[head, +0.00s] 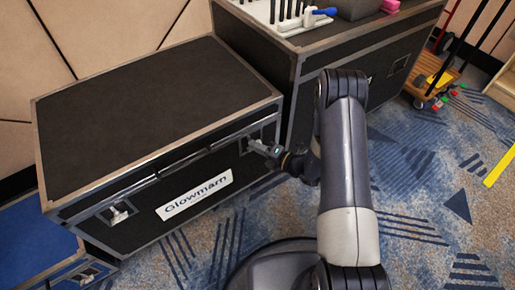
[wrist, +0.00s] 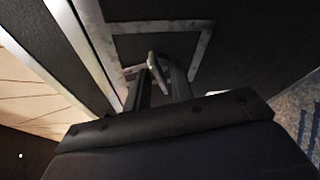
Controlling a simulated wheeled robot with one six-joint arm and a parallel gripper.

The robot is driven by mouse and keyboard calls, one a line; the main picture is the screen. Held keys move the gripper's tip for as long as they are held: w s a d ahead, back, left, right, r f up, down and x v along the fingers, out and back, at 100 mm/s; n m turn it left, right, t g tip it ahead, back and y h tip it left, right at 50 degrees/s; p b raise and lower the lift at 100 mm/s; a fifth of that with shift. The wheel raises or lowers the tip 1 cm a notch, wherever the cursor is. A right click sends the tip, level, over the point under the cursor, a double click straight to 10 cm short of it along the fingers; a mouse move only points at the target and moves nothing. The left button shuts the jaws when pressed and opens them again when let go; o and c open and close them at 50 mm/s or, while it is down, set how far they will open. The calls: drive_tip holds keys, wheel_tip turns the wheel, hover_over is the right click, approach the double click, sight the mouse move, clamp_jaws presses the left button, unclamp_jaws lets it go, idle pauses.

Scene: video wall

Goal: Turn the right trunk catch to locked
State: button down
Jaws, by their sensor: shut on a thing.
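In the wrist view the right catch (wrist: 156,68) shows as a small metal piece between the fingers of my gripper (wrist: 161,82), inside a metal-framed recess (wrist: 200,50). The fingers are shut on it. I cannot tell whether the catch is locked. The left catch (head: 119,213) is uncovered.
Another black case (head: 290,90) stands to the right, with a rack and a blue-handled tool (head: 323,11) on top. A blue-topped case (head: 40,245) is at lower left. A wooden cart (head: 435,78) stands at upper right. Patterned carpet (head: 430,190) is free at right.

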drive_tip(key=shift+f+m+t+y+b, duration=0.1)
drive_tip(key=shift+m+t+y+b, duration=0.3)
drive_tip(key=shift+m, duration=1.1)
drive_tip(key=c, duration=1.6)
unclamp_jaws()
drive_tip(key=shift+d, duration=0.1)
drive_tip(key=p+v, duration=0.2)
drive_tip(key=v, duration=0.8)
drive_tip(key=shift+s+d+f, duration=0.15)
drive_tip(key=shift+s+d, duration=0.05)
drive_tip(key=shift+d, duration=0.15)
drive_tip(key=shift+w+a, duration=0.1)
